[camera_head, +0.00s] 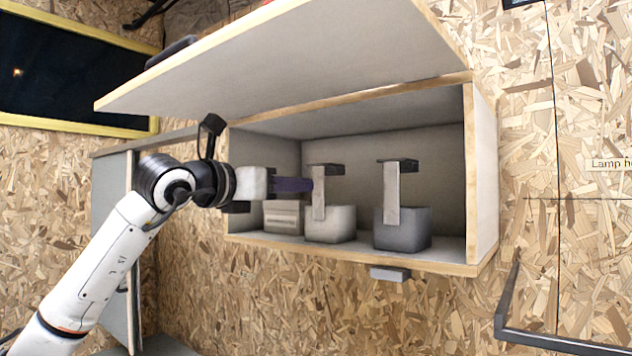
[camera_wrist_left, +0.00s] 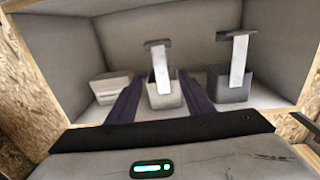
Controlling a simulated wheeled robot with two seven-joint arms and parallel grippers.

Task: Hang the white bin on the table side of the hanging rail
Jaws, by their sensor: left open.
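The white bin (camera_head: 331,226) stands upright in an open wall cabinet, with a tall pale strap (camera_head: 318,192) and a dark hook on top. In the left wrist view the white bin (camera_wrist_left: 165,98) shows between my two dark purple fingers. My left gripper (camera_head: 308,185) is open and reaches into the cabinet from the left, its fingertips close to the strap. Whether they touch it I cannot tell. A dark bar (camera_head: 507,300) at the lower right may be the hanging rail. No table is clearly seen. My right gripper is not in view.
A grey bin (camera_head: 402,232) with a similar hook stands to the right. A low pale box (camera_head: 283,218) stands to the left, partly behind my gripper. The cabinet's raised lid (camera_head: 300,50) overhangs the opening. Its right side wall (camera_head: 483,170) bounds it.

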